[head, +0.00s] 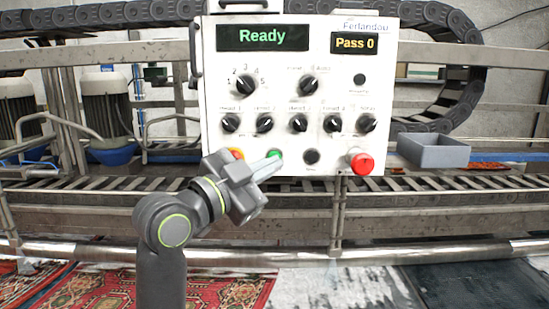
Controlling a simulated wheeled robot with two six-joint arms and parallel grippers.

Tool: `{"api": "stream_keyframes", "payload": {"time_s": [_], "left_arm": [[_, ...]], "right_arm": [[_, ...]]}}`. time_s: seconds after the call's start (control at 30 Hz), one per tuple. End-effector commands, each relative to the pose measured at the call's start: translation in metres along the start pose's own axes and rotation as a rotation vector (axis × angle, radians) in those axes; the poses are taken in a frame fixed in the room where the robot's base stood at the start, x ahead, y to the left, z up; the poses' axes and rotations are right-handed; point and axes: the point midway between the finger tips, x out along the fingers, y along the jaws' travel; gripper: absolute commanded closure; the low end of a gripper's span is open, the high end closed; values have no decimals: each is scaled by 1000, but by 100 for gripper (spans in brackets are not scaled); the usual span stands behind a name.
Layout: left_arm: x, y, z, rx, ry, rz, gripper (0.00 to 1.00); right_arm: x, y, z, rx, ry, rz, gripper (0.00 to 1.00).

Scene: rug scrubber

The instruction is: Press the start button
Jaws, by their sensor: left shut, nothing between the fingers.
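The white control panel (290,142) faces me, with one display reading "Ready" (262,37) and another reading "Pass 0" (354,43). The green button (276,153) is in the bottom row, partly hidden behind my left gripper (270,163). The gripper is shut and empty, its fingertips at the lower edge of the green button; I cannot tell whether they touch it. A black button (311,156) is to the right of the green one. My right gripper is not in view.
A red mushroom button (360,163) sticks out at the panel's lower right. Several black knobs, among them a larger one (246,85), fill the rows above. A grey bin (433,150) stands right of the panel. A metal rail (440,252) and rugs (220,290) lie below.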

Motion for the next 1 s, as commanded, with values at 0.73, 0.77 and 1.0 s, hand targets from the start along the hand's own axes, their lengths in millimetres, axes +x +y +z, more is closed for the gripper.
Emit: {"api": "stream_keyframes", "payload": {"time_s": [0.73,0.77,1.0], "left_arm": [[6,-5,4,0,0,0,100],[6,-5,4,0,0,0,100],[7,-6,5,1,0,0,100]], "right_arm": [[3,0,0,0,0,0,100],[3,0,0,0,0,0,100],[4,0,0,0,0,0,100]]}}
